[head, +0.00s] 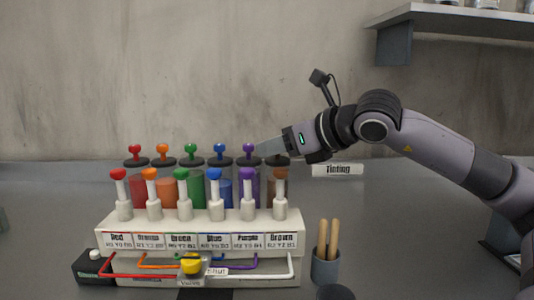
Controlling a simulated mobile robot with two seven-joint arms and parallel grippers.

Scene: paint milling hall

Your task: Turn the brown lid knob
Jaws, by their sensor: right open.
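The brown canister (276,187) stands at the right end of the back row of colour canisters, and its dark lid (279,161) shows below my right gripper. The brown lid knob is hidden behind the gripper. My right gripper (262,150) reaches in from the right, tilted slightly down, with its fingertips over the gap between the purple and brown lids. Its fingers overlap in this view; it is open and I see nothing held. The purple lid knob (248,149) is just left of the fingertips; whether they touch cannot be told. My left gripper is not in view.
A white rack (200,226) carries several colour-topped plungers in front of the canisters. A yellow valve knob (191,264) and coloured pipes are at its front. A grey cup (325,266) with wooden sticks stands right. The counter (420,215) at right is mostly clear.

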